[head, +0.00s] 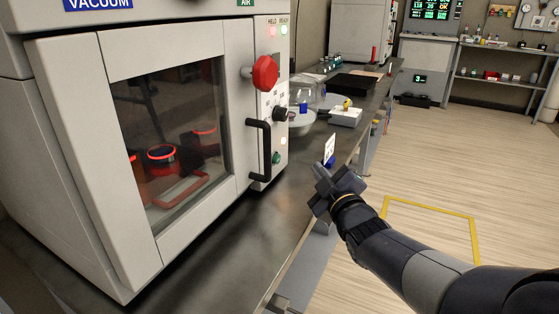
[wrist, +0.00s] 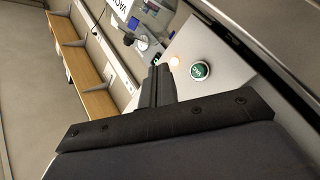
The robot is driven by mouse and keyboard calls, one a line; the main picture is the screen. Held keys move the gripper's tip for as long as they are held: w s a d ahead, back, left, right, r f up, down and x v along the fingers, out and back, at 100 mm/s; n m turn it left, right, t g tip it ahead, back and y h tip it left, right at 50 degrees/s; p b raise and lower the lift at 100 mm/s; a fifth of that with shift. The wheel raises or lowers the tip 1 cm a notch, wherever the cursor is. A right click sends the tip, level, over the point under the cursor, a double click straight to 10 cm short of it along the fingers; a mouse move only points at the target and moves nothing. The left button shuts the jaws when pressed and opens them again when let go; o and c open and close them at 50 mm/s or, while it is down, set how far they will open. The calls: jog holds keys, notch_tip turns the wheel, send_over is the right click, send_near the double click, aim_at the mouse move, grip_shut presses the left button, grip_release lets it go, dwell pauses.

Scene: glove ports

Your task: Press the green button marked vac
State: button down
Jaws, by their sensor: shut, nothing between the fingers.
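The green button (wrist: 199,70) shows in the wrist view as a round green cap with pale lettering in a light ring on a grey panel. In the head view a small green button (head: 276,158) sits low on the cabinet's right-hand panel, below the black knob. My gripper (head: 318,170) is shut and empty, over the bench's front edge, to the right of the button and apart from it. In the wrist view my gripper's closed fingers (wrist: 157,72) lie left of the button, not touching it.
The grey vacuum cabinet (head: 85,62) has a glass door, a black handle (head: 259,150) and a red knob (head: 265,72) near the panel. A white sign (head: 329,148) stands on the bench (head: 235,235) behind my gripper. The floor at right is open, with yellow tape (head: 430,207).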

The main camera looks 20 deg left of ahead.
aim_at(277, 159)
jog(key=a, duration=0.5)
jog(key=shift+w+f+b, duration=0.15)
jog(key=shift+w+b, duration=0.05)
jog(key=shift+b, duration=0.1)
jog(key=shift+a, duration=0.85)
jog(key=shift+b, duration=0.35)
dwell(0.7)
jog(key=shift+a+b, duration=0.3)
jog(key=shift+w+a, duration=0.1)
jog(key=shift+a+r+b, duration=0.3)
jog(key=shift+a+r, duration=0.15)
jog(key=shift+a, duration=0.05)
dwell(1.2)
jog(key=shift+d+f+b, duration=0.15)
jog(key=shift+d+b, duration=0.1)
jog(key=shift+b, duration=0.15)
